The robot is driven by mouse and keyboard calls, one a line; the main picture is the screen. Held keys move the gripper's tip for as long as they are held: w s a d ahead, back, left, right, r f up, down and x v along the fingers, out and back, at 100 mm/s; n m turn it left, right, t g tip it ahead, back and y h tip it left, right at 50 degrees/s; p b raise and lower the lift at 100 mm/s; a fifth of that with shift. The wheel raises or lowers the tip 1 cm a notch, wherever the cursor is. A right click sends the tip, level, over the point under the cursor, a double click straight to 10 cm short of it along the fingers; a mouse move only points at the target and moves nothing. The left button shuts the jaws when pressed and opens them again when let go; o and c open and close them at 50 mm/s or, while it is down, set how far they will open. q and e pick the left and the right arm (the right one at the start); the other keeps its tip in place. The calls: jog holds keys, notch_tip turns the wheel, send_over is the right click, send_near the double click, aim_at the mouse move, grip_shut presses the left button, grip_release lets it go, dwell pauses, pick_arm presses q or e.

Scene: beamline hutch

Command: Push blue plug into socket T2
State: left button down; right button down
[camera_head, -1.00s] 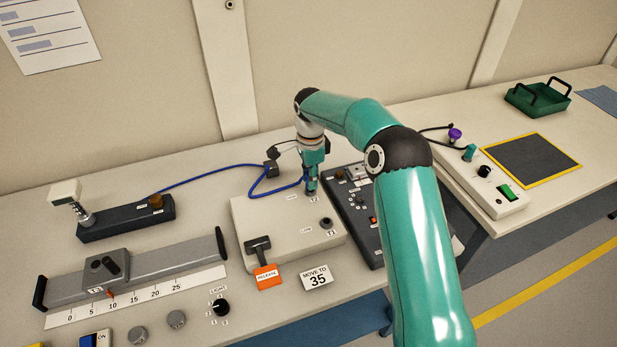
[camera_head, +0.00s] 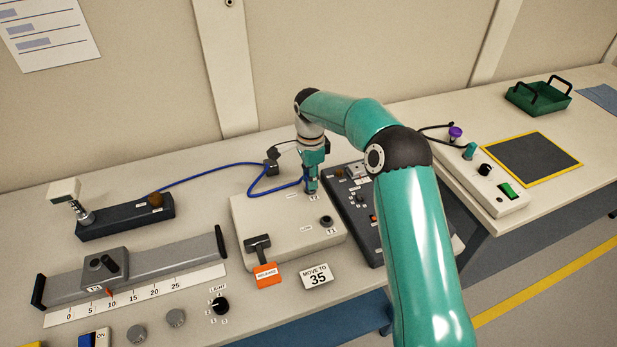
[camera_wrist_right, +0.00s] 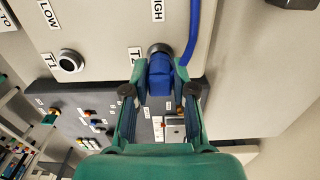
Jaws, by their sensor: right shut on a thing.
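The blue plug (camera_wrist_right: 160,76) is between the fingers of my right gripper (camera_wrist_right: 160,90), which is shut on it. In the right wrist view the plug's front end is at the dark ring of socket T2 (camera_wrist_right: 158,49); how deep it sits is hidden. Socket T1 (camera_wrist_right: 70,62) is empty beside it, and also shows in the head view (camera_head: 326,220). In the head view my right gripper (camera_head: 311,188) points down at the back right of the light socket box (camera_head: 275,225). The blue cable (camera_head: 215,168) runs from the plug to the left. My left gripper is not in view.
A dark control panel (camera_head: 362,220) stands close to the right of the socket box. An orange release tag (camera_head: 266,276) and a "MOVE TO 35" card (camera_head: 316,277) lie in front. A slide rail (camera_head: 170,262) is at the left; a green tray (camera_head: 538,97) stands far right.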

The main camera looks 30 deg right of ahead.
jog(key=c, duration=0.9)
grip_release()
jog(key=shift+o, duration=0.2)
notch_tip(320, 180, up, 12)
jog(key=shift+f, duration=0.15)
